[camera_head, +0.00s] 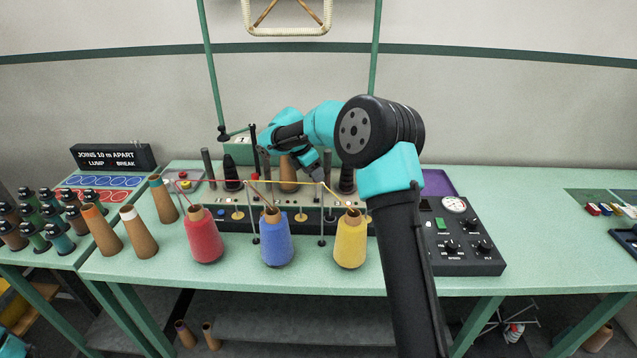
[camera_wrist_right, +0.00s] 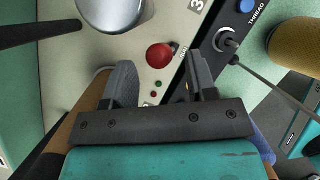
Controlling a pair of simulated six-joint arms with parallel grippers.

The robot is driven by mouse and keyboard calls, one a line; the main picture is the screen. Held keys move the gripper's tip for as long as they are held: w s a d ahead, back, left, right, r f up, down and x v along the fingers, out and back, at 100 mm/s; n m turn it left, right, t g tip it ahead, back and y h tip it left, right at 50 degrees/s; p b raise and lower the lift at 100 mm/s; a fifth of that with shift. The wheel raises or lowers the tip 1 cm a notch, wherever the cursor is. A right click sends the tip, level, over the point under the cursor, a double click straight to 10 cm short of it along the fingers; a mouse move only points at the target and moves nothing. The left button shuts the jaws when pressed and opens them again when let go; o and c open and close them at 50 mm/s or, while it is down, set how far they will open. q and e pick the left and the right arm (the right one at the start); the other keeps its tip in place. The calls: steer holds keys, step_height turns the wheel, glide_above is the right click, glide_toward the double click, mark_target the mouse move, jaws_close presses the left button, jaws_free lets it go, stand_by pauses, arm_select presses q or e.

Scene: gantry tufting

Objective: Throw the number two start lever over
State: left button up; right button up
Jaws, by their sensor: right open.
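My right gripper (camera_head: 322,176) reaches over the machine's rear deck, behind the blue and yellow cones. In the right wrist view my right gripper (camera_wrist_right: 162,82) is open and empty. No contact shows. I cannot tell for certain which start lever this knob belongs to. My left gripper is out of view.
Red (camera_head: 204,238), blue (camera_head: 277,240) and yellow (camera_head: 351,242) yarn cones stand in front. Thin thread posts and taut yarns run between them and the deck. A grey cylinder (camera_wrist_right: 115,10) is close above the fingers. A gauge box (camera_head: 455,255) sits at right; the bench beyond has free room.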

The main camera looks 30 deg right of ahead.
steer(key=x, duration=0.5)
steer(key=shift+c, duration=0.5)
jaws_close()
